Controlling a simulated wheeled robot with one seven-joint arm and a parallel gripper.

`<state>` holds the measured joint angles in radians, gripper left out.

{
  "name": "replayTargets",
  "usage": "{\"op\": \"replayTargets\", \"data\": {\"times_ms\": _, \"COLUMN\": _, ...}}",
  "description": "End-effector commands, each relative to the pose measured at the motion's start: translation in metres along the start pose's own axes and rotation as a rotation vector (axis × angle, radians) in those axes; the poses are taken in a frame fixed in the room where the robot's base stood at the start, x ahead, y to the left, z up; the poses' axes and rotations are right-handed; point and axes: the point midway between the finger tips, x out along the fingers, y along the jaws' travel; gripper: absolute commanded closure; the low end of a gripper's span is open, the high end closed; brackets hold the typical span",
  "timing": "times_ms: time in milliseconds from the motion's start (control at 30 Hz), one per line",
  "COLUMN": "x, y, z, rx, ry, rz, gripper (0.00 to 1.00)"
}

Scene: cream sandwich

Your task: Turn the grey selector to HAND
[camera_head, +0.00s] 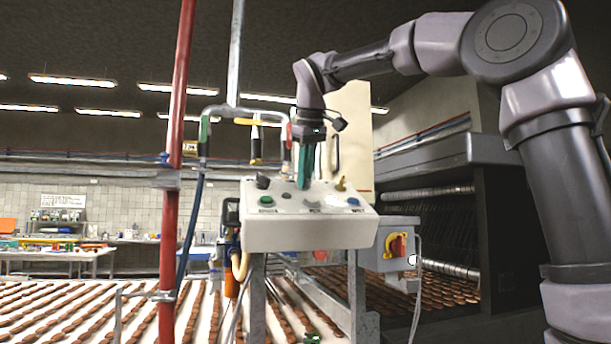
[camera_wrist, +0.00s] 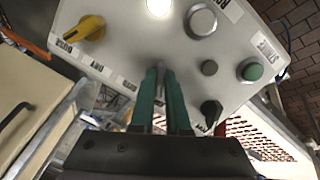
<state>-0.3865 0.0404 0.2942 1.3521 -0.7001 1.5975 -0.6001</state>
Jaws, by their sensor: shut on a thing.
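The control panel (camera_head: 310,232) is a pale box on a stand in the head view. Its light top face (camera_wrist: 130,45) fills much of the wrist view. My gripper (camera_head: 303,184) reaches down to the middle of that face. In the wrist view its two teal fingers (camera_wrist: 162,72) are close together and shut on the grey selector, with a narrow grey strip (camera_wrist: 159,121) between them. The fingers hide most of the selector, so I cannot tell which way its pointer faces. Small printed labels lie near the fingers, too small to read surely.
A yellow selector (camera_wrist: 85,28), a black selector (camera_wrist: 210,113), a green button (camera_wrist: 250,70) and a grey button (camera_wrist: 202,21) surround the fingers. A red post (camera_head: 174,150) stands left of the panel. A conveyor with biscuits (camera_head: 70,310) runs below.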

Motion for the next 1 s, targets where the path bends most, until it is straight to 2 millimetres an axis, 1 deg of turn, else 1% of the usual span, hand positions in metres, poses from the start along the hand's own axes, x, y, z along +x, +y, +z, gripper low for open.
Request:
{"op": "replayTargets", "data": {"times_ms": 67, "x": -0.001, "y": 0.001, "z": -0.001, "rx": -0.001, "ry": 0.003, "rz": 0.002, "gripper": 1.0}}
{"op": "replayTargets", "data": {"times_ms": 100, "x": -0.001, "y": 0.0, "z": -0.001, "rx": -0.001, "ry": 0.003, "rz": 0.002, "gripper": 0.75}}
{"op": "replayTargets", "data": {"times_ms": 133, "x": -0.001, "y": 0.0, "z": -0.001, "rx": -0.001, "ry": 0.003, "rz": 0.002, "gripper": 0.63}}
{"op": "replayTargets", "data": {"times_ms": 167, "x": -0.001, "y": 0.0, "z": -0.001, "rx": -0.001, "ry": 0.003, "rz": 0.002, "gripper": 0.56}}
{"op": "replayTargets", "data": {"times_ms": 467, "x": -0.001, "y": 0.0, "z": 0.0, "rx": 0.0, "ry": 0.001, "rz": 0.001, "gripper": 0.56}}
{"op": "replayTargets", "data": {"times_ms": 567, "x": -0.006, "y": 0.0, "z": 0.0, "rx": 0.0, "ry": 0.002, "rz": 0.0, "gripper": 0.56}}
{"op": "replayTargets", "data": {"times_ms": 667, "x": -0.021, "y": 0.0, "z": -0.001, "rx": 0.001, "ry": 0.004, "rz": 0.001, "gripper": 0.56}}
{"op": "replayTargets", "data": {"times_ms": 900, "x": -0.07, "y": 0.0, "z": -0.001, "rx": 0.0, "ry": 0.005, "rz": 0.001, "gripper": 0.56}}
{"op": "replayTargets", "data": {"times_ms": 1000, "x": -0.086, "y": 0.0, "z": -0.001, "rx": 0.0, "ry": 0.005, "rz": 0.0, "gripper": 0.56}}
